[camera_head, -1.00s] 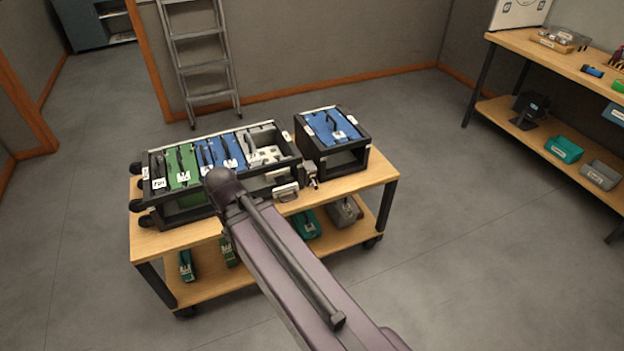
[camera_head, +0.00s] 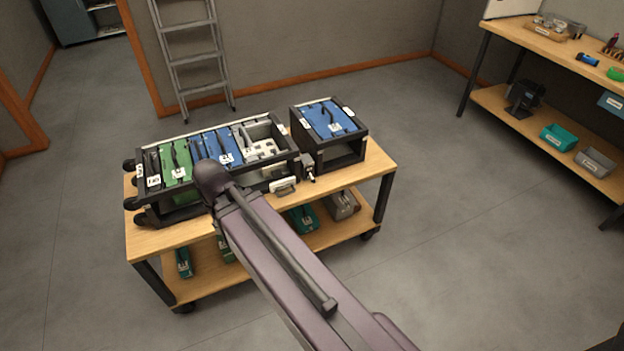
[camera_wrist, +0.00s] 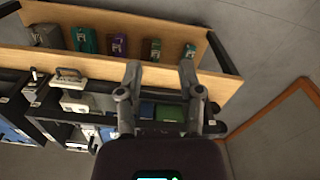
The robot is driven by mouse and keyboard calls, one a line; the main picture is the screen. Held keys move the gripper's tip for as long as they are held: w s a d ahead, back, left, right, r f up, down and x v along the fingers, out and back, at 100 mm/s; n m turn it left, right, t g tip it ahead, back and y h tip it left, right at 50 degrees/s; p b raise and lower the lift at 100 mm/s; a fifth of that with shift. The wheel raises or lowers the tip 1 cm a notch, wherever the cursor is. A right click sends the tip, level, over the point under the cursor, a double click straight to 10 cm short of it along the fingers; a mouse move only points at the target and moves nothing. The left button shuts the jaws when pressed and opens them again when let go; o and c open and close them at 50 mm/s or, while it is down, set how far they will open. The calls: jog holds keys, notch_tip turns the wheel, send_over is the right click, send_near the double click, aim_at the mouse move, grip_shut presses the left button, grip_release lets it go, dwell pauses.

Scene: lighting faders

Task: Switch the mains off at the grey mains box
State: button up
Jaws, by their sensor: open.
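A small grey box (camera_head: 308,167) with a dark top stands on the cart between the long rack and the single rack. I take it for the mains box; its switch position is too small to tell. In the wrist view a small box with an upright lever (camera_wrist: 33,87) shows at the left edge and looks like the same one. My gripper (camera_wrist: 160,75) is open and empty, its two fingers apart over the cart's edge, well to the right of that box in the wrist view. In the head view my gripper is hidden behind my arm.
The long black rack (camera_head: 228,128) holds green, blue and grey modules. The single rack (camera_head: 357,132) holds a blue one. A grey item with a handle (camera_head: 283,187) sits at the cart's front. Bins stand on the lower shelf (camera_head: 270,241). Floor right of the cart is clear.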

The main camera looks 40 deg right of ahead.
jog(key=shift+f, duration=0.1)
jog(key=w+d+f+n+t+y+b, duration=0.1)
jog(key=w+d+f+t+y+b, duration=0.3)
jog(key=f+b, duration=0.7)
jog(key=m+t+h+b, duration=0.6)
jog(key=t+h+b, duration=0.55)
jog(key=b, duration=2.15)
send_near(313, 182)
jog(key=s+t+y, duration=0.2)
jog(key=shift+d+f+g, duration=0.25)
jog(key=shift+d+f, duration=0.15)
jog(key=shift+d, duration=0.05)
jog(key=shift+w, duration=0.15)
jog(key=shift+x, duration=6.8)
